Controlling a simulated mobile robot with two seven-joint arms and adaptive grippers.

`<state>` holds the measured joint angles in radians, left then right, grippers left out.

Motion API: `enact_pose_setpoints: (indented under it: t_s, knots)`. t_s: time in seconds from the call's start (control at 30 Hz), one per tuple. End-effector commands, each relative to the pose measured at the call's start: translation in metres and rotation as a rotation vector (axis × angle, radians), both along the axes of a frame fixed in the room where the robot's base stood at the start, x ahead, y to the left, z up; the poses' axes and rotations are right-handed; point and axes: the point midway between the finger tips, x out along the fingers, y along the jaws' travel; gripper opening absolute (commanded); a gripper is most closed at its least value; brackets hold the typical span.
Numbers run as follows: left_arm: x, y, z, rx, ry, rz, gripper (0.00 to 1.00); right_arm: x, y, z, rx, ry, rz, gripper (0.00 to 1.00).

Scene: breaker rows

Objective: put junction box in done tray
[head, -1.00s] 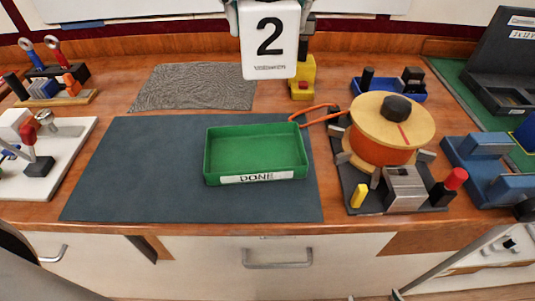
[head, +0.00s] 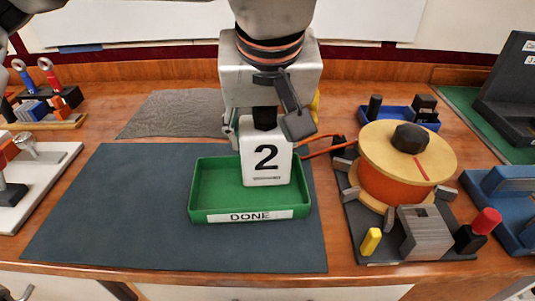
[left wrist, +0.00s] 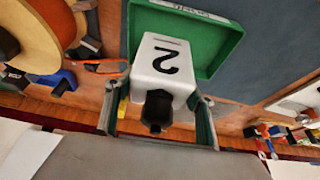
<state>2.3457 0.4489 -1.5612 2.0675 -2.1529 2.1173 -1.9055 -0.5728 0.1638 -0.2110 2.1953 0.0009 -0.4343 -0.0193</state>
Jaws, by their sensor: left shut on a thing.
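The junction box (head: 265,158) is a white block marked with a black 2 and has a black knob on top. It is upright at the back right part of the green tray labelled DONE (head: 250,215). I cannot tell whether it touches the tray floor. My left gripper (head: 266,122) comes down from above and is shut on the junction box. In the left wrist view the box (left wrist: 162,65) is between the two fingers (left wrist: 158,115), with the green tray (left wrist: 225,45) beyond it. My right gripper is not in view.
The tray stands on a dark mat (head: 110,210). To its right is an orange cable reel (head: 385,182) on a grey base, with a yellow peg. Behind is a blue tray (head: 400,115). A white board (head: 40,185) lies at left. The mat's left part is clear.

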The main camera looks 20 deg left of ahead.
Motion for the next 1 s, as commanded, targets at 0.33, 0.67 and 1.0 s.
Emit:
enact_pose_setpoints:
  t_s: [0.33, 0.67, 1.0]
  knots:
    - [0.0, -0.001, -0.037, -0.002, 0.004, -0.002, 0.14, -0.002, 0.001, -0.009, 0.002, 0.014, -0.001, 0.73]
    - [0.0, 0.0, -0.041, -0.002, -0.006, -0.001, 0.14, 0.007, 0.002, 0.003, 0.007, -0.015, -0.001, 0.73]
    - [0.0, 0.0, -0.045, -0.001, -0.003, -0.001, 0.7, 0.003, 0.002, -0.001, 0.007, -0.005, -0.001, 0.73]
